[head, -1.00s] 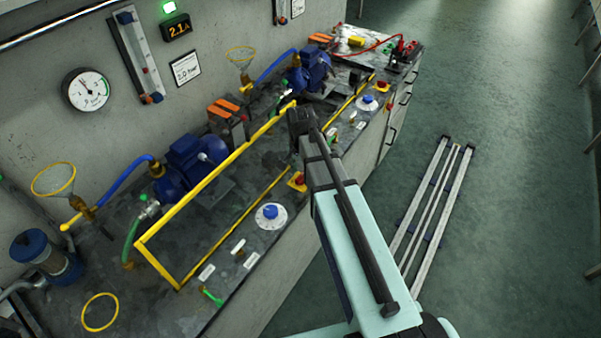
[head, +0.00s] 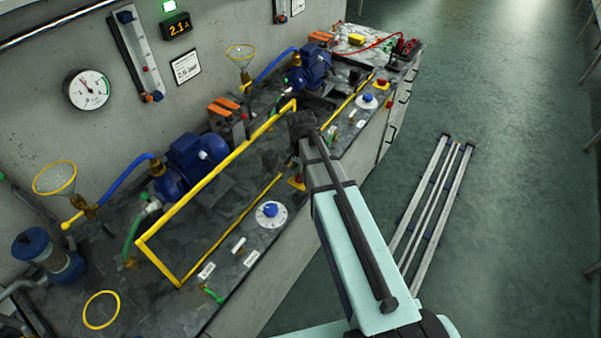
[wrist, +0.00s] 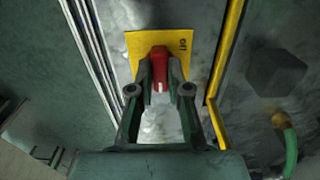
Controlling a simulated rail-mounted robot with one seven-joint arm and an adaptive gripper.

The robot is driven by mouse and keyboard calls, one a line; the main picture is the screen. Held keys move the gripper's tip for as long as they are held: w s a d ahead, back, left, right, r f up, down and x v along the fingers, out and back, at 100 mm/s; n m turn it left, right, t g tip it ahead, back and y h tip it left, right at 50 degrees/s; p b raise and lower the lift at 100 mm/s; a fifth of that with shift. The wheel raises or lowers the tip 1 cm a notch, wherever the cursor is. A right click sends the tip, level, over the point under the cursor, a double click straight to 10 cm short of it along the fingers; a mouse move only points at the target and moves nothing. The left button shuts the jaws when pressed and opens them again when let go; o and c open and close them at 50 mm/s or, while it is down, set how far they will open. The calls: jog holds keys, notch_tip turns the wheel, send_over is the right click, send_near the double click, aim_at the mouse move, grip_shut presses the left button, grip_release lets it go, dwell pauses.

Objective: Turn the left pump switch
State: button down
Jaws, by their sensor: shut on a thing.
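The left pump switch is a red knob (wrist: 160,68) on a yellow plate (wrist: 137,44) marked "off". In the wrist view my gripper (wrist: 160,88) is shut on the knob, with one finger on each side. The knob lies lengthwise in that view, with a white mark at its near end. In the head view a corner of the yellow plate (head: 296,184) shows beside my arm; my arm hides the gripper and most of the knob.
A yellow rail frame (head: 215,175) stands close behind the switch, before the blue pump (head: 190,160). A blue dial (head: 270,210) sits left of the switch. A second red switch (head: 382,84) is farther along the bench.

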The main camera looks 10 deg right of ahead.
jog(key=shift+n, duration=0.4)
jog(key=n, duration=0.3)
jog(key=shift+n+b, duration=0.3)
jog(key=n, duration=0.9)
jog(key=shift+b, duration=0.4)
jog(key=shift+n, duration=2.3)
jog(key=c, duration=1.1)
grip_release()
